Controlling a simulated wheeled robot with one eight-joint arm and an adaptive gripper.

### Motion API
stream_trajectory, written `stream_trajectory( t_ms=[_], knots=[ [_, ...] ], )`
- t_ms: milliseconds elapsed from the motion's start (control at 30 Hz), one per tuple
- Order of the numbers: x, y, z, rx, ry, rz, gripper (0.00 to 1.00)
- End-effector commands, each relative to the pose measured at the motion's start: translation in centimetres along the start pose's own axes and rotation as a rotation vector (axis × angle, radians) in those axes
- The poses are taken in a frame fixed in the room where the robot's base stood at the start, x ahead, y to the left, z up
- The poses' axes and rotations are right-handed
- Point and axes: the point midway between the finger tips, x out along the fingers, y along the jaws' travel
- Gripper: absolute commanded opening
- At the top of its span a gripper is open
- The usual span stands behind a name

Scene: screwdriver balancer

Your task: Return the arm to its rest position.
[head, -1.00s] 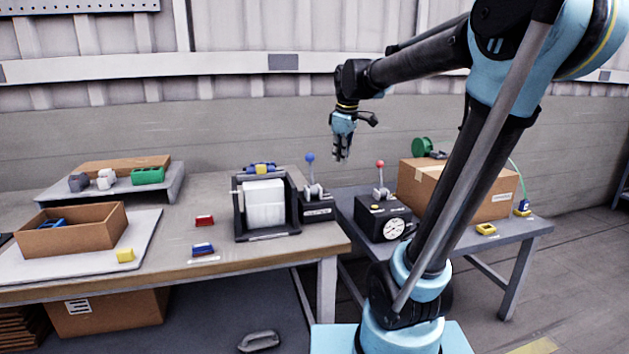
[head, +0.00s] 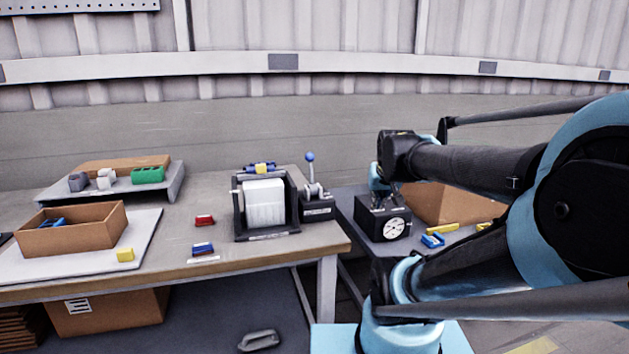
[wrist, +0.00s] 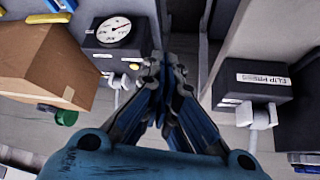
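My arm reaches in from the right in the head view, its upper link now low and its forearm pointing left above the right table (head: 345,200). My gripper (head: 384,190) hangs at the forearm's end, by the black gauge box (head: 396,228), and partly hides it. I cannot tell from these views whether it touches the box. In the wrist view my gripper (wrist: 165,64) has its fingertips drawn together, with nothing seen between them. The gauge box (wrist: 108,48) lies up and left of the fingers there, and the box labelled clip press (wrist: 262,82) lies to the right.
A cardboard box (head: 437,204) stands behind my forearm; a blue piece (head: 432,240) lies in front of it. The left table (head: 240,262) carries the black-framed white stack (head: 264,205), the blue-knobbed lever box (head: 317,207), an open bin (head: 85,237) and small clips.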

Motion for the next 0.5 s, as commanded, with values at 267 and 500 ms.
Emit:
stream_trajectory(
  t_ms=[267,500],
  knots=[
    [0.5,0.0,7.2,-0.014,-0.162,-0.001,0.00],
    [0.5,0.0,14.4,-0.024,-0.325,-0.002,0.00]
  ],
)
